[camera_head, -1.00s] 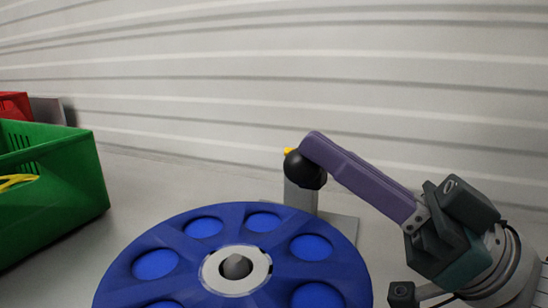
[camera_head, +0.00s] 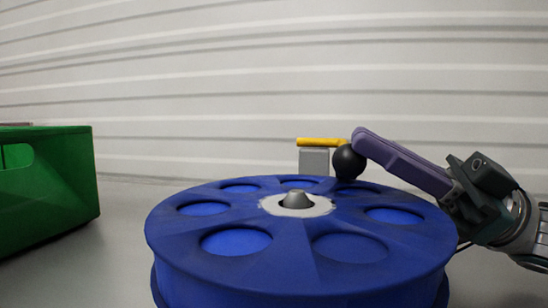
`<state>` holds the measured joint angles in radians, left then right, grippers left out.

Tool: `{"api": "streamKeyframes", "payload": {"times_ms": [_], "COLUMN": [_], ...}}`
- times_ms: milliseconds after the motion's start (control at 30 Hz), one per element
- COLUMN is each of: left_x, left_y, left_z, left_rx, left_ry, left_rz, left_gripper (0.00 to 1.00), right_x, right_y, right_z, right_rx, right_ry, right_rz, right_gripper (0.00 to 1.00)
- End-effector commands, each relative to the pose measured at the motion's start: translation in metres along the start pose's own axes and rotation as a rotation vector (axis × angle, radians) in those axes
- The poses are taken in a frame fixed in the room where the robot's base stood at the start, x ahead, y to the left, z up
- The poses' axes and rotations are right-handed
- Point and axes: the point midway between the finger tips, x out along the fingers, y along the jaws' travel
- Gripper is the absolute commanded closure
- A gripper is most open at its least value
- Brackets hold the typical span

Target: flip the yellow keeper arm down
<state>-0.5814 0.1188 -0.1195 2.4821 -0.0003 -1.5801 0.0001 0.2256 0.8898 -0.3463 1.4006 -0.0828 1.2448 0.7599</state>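The yellow keeper arm (camera_head: 318,141) is a short bar lying about level across the top of a grey post (camera_head: 314,161), behind the blue reel (camera_head: 220,270). A black ball (camera_head: 348,162) is just right of the post, by the bar's right end; how it joins the bar is hidden. My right gripper (camera_head: 364,140) reaches in from the right, its purple finger tip at the ball's upper right, seeming to touch it. Only one finger shows clearly, so I cannot tell whether it is shut. My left gripper is not in view.
The wide blue reel, with a grey hub (camera_head: 297,200), fills the front middle. A green crate (camera_head: 50,185) stands at the left. A pale ribbed wall (camera_head: 250,70) is behind. Bare grey surface (camera_head: 120,240) lies between crate and reel.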

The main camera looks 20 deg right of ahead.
Motion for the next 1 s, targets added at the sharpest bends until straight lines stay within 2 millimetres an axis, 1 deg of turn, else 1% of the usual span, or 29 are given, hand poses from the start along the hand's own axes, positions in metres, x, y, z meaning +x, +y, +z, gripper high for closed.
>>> {"api": "streamKeyframes", "payload": {"times_ms": [33,267,367,433,567,800,1000], "left_x": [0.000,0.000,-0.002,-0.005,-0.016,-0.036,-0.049], "left_y": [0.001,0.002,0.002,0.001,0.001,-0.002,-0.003], "left_z": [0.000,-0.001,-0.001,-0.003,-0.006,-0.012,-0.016], "left_rx": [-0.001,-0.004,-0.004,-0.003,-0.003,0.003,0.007], "left_ry": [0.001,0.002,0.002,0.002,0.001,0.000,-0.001], "left_rz": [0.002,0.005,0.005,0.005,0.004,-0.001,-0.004], "left_gripper": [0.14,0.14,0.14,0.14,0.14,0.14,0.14], "right_x": [-0.002,-0.003,-0.001,0.002,0.014,0.042,0.064], "right_y": [-0.001,-0.001,0.000,0.003,0.013,0.036,0.055], "right_z": [0.005,0.006,0.003,-0.003,-0.024,-0.074,-0.114], "right_rx": [0.005,0.007,0.006,0.005,0.003,-0.001,-0.003], "right_ry": [-0.016,-0.020,-0.021,-0.021,-0.016,-0.009,-0.005], "right_rz": [0.003,0.004,0.004,0.004,0.001,-0.001,-0.002], "right_gripper": [1.00,1.00,1.00,1.00,1.00,1.00,1.00]}}
